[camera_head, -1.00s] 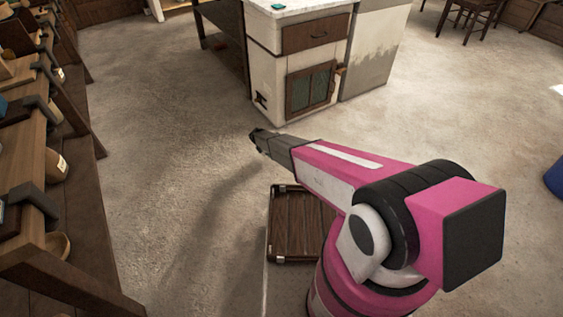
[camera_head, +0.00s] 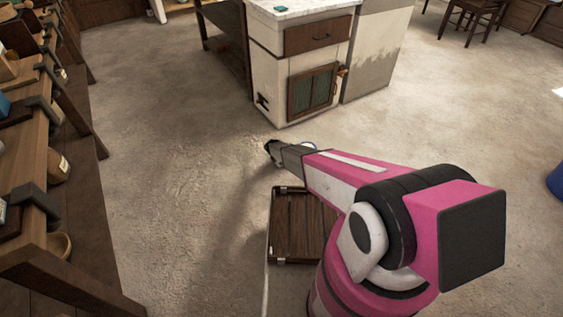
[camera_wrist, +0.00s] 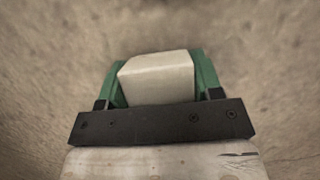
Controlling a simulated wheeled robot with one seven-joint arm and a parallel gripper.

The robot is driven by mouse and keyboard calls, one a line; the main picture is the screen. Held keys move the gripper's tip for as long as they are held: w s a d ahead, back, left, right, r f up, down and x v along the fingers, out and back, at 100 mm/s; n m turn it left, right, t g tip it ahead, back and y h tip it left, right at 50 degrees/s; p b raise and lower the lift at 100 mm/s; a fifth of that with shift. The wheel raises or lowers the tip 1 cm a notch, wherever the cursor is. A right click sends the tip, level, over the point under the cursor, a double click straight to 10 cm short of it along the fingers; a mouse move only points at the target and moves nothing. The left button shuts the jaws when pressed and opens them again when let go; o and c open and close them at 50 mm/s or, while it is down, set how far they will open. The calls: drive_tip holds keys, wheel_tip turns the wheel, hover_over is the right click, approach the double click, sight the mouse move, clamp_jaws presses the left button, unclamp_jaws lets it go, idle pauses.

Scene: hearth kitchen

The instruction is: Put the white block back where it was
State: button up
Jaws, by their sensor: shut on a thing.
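The white block (camera_wrist: 157,77) shows in the wrist view as a pale, off-white box. It sits between the two green fingers of my gripper (camera_wrist: 160,82), which is shut on it. In the head view my gripper (camera_head: 270,148) is out over the bare floor in front of the kitchen island, and the block cannot be made out there. Behind it in the wrist view is only blurred floor.
A white kitchen island (camera_head: 280,75) with a pale top and a small teal object (camera_head: 281,8) on it stands ahead. Wooden shelves (camera_head: 33,140) with jars and bowls line the left. A dark wooden tray (camera_head: 297,225) lies beside my arm. The floor between is clear.

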drive_tip(key=shift+f, duration=0.15)
drive_tip(key=o, duration=0.8)
drive_tip(key=shift+o, duration=0.2)
